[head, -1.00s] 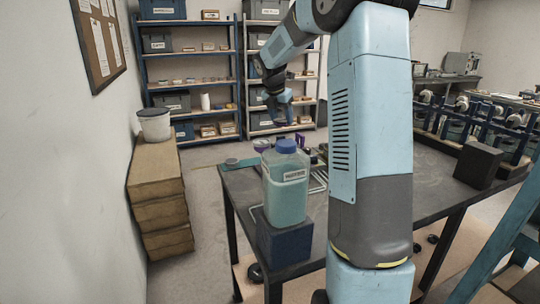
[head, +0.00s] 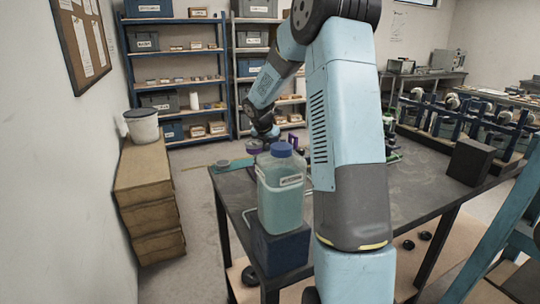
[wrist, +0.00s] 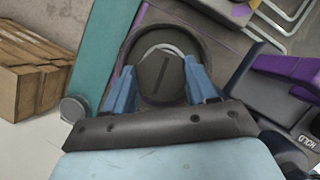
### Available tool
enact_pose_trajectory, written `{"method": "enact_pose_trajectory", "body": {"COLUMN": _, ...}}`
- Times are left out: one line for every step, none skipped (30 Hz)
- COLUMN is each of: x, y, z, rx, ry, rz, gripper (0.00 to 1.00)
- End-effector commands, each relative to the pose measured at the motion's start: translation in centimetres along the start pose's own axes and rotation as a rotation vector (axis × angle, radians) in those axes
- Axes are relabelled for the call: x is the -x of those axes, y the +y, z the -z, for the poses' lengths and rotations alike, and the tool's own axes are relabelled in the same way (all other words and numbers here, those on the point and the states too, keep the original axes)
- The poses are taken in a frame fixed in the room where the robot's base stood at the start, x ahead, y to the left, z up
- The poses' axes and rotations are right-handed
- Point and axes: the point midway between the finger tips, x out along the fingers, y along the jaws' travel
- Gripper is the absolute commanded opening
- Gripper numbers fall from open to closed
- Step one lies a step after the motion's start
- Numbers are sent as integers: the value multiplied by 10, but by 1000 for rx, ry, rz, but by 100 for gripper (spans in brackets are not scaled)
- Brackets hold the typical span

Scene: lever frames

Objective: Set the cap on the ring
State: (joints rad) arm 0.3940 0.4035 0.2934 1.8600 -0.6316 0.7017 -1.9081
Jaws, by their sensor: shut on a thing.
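In the wrist view my gripper (wrist: 163,82) has its two blue fingers shut on the sides of a dark round cap (wrist: 160,74) with a slot across its top. A larger dark ring (wrist: 124,48) shows as a curved rim beyond the cap, on the bench. The cap overlaps the ring in this view; I cannot tell whether they touch. In the head view my gripper (head: 266,131) is low over the far part of the bench, behind the bottle. The cap and ring cannot be made out there.
A bottle with a blue lid (head: 281,190) stands on a dark blue block (head: 280,247) at the bench's near left corner. Purple parts (wrist: 290,68) and bent metal rods (wrist: 285,15) lie right of the ring. A teal strip (wrist: 118,45) is left. A black box (head: 473,164) stands right.

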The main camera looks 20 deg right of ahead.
Motion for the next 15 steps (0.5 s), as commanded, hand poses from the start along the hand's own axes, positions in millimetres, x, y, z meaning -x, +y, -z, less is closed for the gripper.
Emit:
{"method": "enact_pose_trajectory", "body": {"x": -7, "y": 0, "z": 4, "rx": 2, "ry": 2, "rz": 1, "gripper": 14}}
{"method": "enact_pose_trajectory", "body": {"x": -11, "y": 0, "z": 5, "rx": 2, "ry": 2, "rz": 1, "gripper": 14}}
{"method": "enact_pose_trajectory", "body": {"x": -15, "y": 0, "z": 7, "rx": 1, "ry": 2, "rz": 1, "gripper": 14}}
{"method": "enact_pose_trajectory", "body": {"x": -17, "y": 0, "z": 8, "rx": 1, "ry": 1, "rz": 1, "gripper": 14}}
{"method": "enact_pose_trajectory", "body": {"x": -19, "y": 0, "z": 8, "rx": 1, "ry": 1, "rz": 1, "gripper": 14}}
{"method": "enact_pose_trajectory", "body": {"x": -20, "y": 0, "z": 9, "rx": 1, "ry": 0, "rz": 0, "gripper": 14}}
{"method": "enact_pose_trajectory", "body": {"x": -20, "y": 0, "z": 8, "rx": 1, "ry": 0, "rz": -1, "gripper": 14}}
{"method": "enact_pose_trajectory", "body": {"x": -20, "y": 0, "z": 8, "rx": 1, "ry": 0, "rz": -1, "gripper": 14}}
{"method": "enact_pose_trajectory", "body": {"x": -20, "y": 0, "z": 8, "rx": 0, "ry": 0, "rz": -1, "gripper": 14}}
{"method": "enact_pose_trajectory", "body": {"x": -20, "y": 0, "z": 8, "rx": 0, "ry": 0, "rz": -1, "gripper": 14}}
{"method": "enact_pose_trajectory", "body": {"x": -20, "y": 0, "z": 8, "rx": 0, "ry": 0, "rz": -1, "gripper": 14}}
{"method": "enact_pose_trajectory", "body": {"x": -20, "y": 0, "z": 8, "rx": 0, "ry": 0, "rz": -1, "gripper": 14}}
{"method": "enact_pose_trajectory", "body": {"x": -20, "y": 0, "z": 8, "rx": 0, "ry": 0, "rz": 0, "gripper": 14}}
{"method": "enact_pose_trajectory", "body": {"x": -20, "y": 0, "z": 9, "rx": 0, "ry": 0, "rz": 0, "gripper": 14}}
{"method": "enact_pose_trajectory", "body": {"x": -21, "y": 0, "z": 9, "rx": 1, "ry": 1, "rz": 0, "gripper": 58}}
